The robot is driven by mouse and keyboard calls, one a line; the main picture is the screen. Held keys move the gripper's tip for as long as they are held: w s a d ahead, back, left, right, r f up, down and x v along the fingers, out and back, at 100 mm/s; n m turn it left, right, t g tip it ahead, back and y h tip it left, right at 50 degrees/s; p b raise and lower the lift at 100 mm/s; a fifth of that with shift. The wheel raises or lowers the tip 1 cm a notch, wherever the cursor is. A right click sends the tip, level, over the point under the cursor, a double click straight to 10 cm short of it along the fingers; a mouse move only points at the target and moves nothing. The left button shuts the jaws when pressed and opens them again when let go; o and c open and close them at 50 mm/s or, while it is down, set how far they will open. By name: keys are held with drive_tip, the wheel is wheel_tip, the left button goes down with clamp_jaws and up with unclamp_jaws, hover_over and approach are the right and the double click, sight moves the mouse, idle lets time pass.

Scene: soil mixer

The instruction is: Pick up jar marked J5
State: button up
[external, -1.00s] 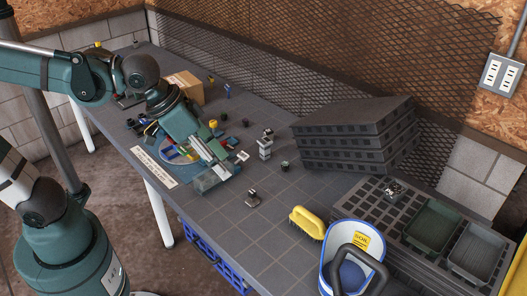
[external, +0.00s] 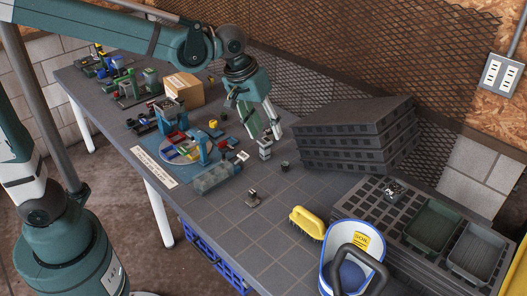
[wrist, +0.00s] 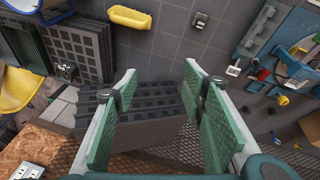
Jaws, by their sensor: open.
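No J5 marking is legible in any view, so I cannot tell which jar is J5.
Stacked black trays (external: 355,135) stand right of my gripper, close behind the fingers in the wrist view. A yellow brush (external: 308,222) and white-blue soil scoop (external: 350,260) lie nearer. Machine parts and a cardboard box (external: 184,88) crowd the left.

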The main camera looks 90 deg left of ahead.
drive_tip(key=w+a+f+n+g, duration=0.1)
drive_tip(key=w+a+f+n, duration=0.1)
drive_tip(key=a, duration=0.4)
drive_tip(key=w+a+f+n, duration=0.2)
drive_tip(key=a, duration=0.4)
drive_tip(key=n+g+h, duration=0.1)
drive_tip(key=n+g, duration=0.1)
drive_tip(key=n, duration=0.7)
hover_over(269, 129)
wheel_tip(269, 129, down, 22)
drive_tip(key=shift+d+r, duration=0.1)
drive_tip(key=shift+d, duration=0.05)
drive_tip(key=shift+s+a+f, duration=0.15)
drive_tip(key=shift+a+f, duration=0.05)
drive_tip(key=shift+f, duration=0.1)
drive_tip(key=shift+f, duration=1.15)
drive_tip(key=shift+f, duration=0.15)
drive_tip(key=shift+f+b, duration=0.65)
drive_tip(key=shift+f, duration=1.85)
drive_tip(key=shift+c, duration=0.5)
